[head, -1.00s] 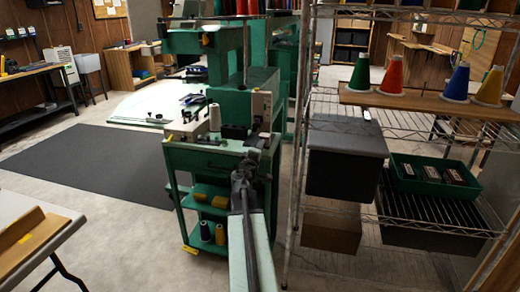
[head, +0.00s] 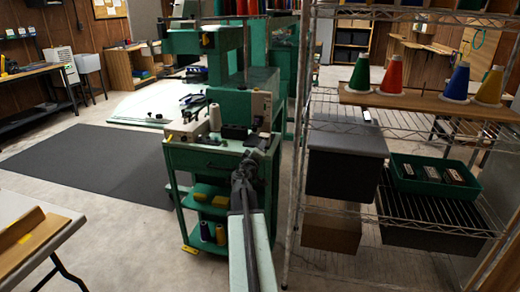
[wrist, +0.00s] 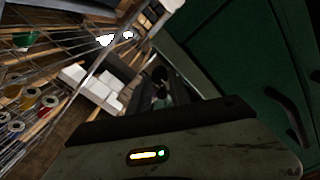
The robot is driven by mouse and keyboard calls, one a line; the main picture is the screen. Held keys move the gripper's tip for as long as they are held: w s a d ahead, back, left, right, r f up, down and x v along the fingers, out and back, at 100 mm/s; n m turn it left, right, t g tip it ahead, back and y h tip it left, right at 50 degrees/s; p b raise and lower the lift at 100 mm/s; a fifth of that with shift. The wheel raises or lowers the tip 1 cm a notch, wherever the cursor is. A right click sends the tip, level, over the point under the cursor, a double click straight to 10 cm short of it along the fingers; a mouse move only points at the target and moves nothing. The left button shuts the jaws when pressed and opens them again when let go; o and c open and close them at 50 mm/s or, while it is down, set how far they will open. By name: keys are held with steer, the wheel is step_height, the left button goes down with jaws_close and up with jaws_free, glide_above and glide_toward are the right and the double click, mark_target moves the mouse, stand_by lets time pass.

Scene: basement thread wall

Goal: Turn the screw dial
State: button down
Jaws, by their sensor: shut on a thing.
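A green machine stand (head: 222,160) stands in the middle of the head view, with a light control box (head: 261,108) on its top. My gripper (head: 254,157) is at the right front edge of this stand, below the box. In the wrist view my gripper (wrist: 162,92) is shut on a small dark round part, which I take to be the screw dial (wrist: 159,74). The jaws hide most of the dial, and its markings cannot be made out. In the head view my gripper covers it.
A wire rack with thread cones (head: 390,75), a dark bin (head: 346,160) and a green tray (head: 435,176) stands close on the right. A table (head: 40,235) is at the lower left. A dark mat (head: 90,160) lies on clear floor.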

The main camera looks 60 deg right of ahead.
steer(key=shift+a, duration=0.1)
steer(key=c, duration=1.2)
jaws_free()
steer(key=v, duration=0.8)
steer(key=shift+w, duration=0.1)
